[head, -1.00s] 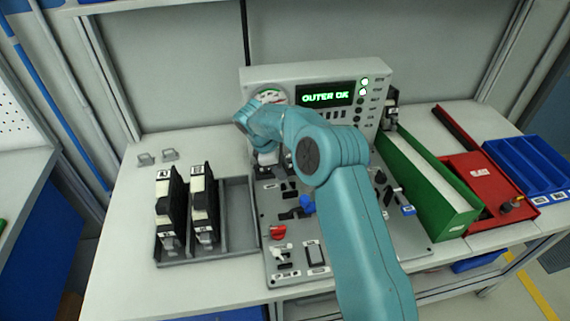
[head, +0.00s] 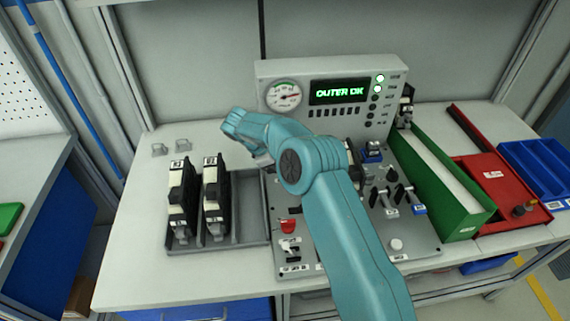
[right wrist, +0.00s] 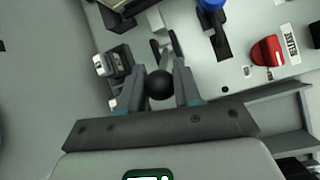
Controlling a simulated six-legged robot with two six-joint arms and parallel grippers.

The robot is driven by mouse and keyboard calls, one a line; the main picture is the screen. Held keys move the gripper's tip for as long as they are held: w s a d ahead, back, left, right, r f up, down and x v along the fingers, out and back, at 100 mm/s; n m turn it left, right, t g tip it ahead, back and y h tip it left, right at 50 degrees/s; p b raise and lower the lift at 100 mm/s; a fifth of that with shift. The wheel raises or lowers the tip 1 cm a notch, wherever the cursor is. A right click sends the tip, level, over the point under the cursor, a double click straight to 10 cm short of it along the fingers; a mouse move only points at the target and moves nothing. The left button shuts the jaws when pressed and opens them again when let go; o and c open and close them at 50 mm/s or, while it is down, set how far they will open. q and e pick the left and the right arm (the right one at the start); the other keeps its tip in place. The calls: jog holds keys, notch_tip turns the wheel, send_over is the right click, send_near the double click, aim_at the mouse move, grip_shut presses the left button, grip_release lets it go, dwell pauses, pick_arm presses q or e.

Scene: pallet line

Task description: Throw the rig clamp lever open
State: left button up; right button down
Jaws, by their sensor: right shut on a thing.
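My right gripper (right wrist: 165,78) is shut on a black ball knob (right wrist: 160,86) of a short lever, which stands between its two fingers in the right wrist view. The lever is on the grey panel of the test rig (head: 420,245); its label cannot be read. In the head view my right arm reaches over the panel and hides the knob and the fingertips. My left gripper is not in view.
A red knob (right wrist: 266,50) labelled RELEASE and a blue-topped control (right wrist: 212,5) are near the gripper. A grey tray (head: 250,215) with two black-and-white modules (head: 215,200) stands left. A green box (head: 462,215), red tray (head: 490,175) and blue bins (head: 535,165) stand right.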

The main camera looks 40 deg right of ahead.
jog(key=c, duration=0.9)
grip_release()
jog(key=shift+w+r, duration=0.1)
jog(key=shift+r, duration=0.05)
jog(key=shift+o, duration=0.5)
jog(key=shift+a, duration=0.1)
jog(key=shift+a+r, duration=0.1)
jog(key=shift+r, duration=0.1)
jog(key=p+v, duration=0.4)
jog(key=v, duration=1.1)
jog(key=shift+a+r, duration=0.25)
jog(key=shift+r, duration=0.05)
jog(key=shift+w, duration=0.1)
